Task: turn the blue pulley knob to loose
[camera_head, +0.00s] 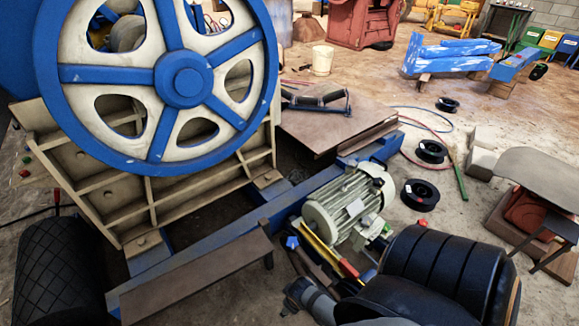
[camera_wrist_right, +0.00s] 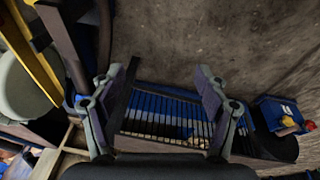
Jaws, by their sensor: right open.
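A small blue star-shaped knob (camera_head: 292,242) shows in the head view, at the left end of the grey-green ribbed motor (camera_head: 347,205). Its setting cannot be read from here. The large blue and cream pulley wheel (camera_head: 183,80) stands upright at the upper left. My right gripper (camera_head: 297,296) is low in the head view, below and apart from the knob. In the right wrist view my right gripper (camera_wrist_right: 158,74) has its fingers spread with nothing held between them. I cannot make out the knob there. My left gripper is out of view.
A yellow bar (camera_head: 319,248) with a red end lies beside the motor, near my right gripper. A brown plate (camera_head: 192,277) borders the blue frame on the left. Black reels (camera_head: 421,194) lie on the floor to the right. A blue bin (camera_wrist_right: 283,114) shows in the wrist view.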

